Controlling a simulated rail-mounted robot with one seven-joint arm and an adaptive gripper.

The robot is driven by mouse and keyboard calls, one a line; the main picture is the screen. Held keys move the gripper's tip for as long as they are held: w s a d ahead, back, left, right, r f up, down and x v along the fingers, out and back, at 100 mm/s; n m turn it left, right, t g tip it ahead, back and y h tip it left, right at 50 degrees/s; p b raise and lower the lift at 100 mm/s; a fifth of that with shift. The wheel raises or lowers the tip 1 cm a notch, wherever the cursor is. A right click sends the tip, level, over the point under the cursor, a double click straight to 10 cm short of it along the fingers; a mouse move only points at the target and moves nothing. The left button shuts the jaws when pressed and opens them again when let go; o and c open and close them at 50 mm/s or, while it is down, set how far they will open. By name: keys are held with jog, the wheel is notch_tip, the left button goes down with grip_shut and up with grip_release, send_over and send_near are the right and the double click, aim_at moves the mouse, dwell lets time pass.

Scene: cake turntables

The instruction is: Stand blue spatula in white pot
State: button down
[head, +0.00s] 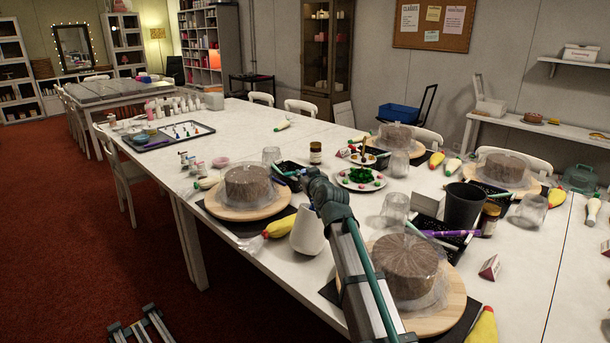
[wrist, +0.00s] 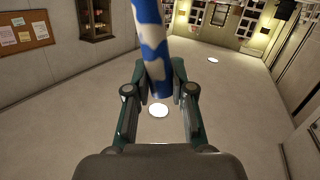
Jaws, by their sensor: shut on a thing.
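The white pot (head: 308,232) is a smooth white vessel, narrower at the top, upright on the table in the head view. My arm passes just right of it and covers part of its right side. My gripper (head: 318,187) is above and slightly right of the pot, apart from it. In the wrist view my gripper (wrist: 158,82) is shut on a blue-and-white patterned shaft, the blue spatula (wrist: 153,45), which runs up out of the picture. Its far end is out of that view, and in the head view I cannot make it out clearly.
A cake on a wooden turntable (head: 226,212) stands left of the pot, and another turntable (head: 452,308) lies right under my arm. A yellow piping bag (head: 281,226) lies beside the pot. A black bucket (head: 462,206) stands further right. The wrist view faces the ceiling (wrist: 235,100).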

jog(key=c, duration=0.9)
grip_release()
jog(key=v, duration=1.2)
jog(key=shift+f, duration=0.15)
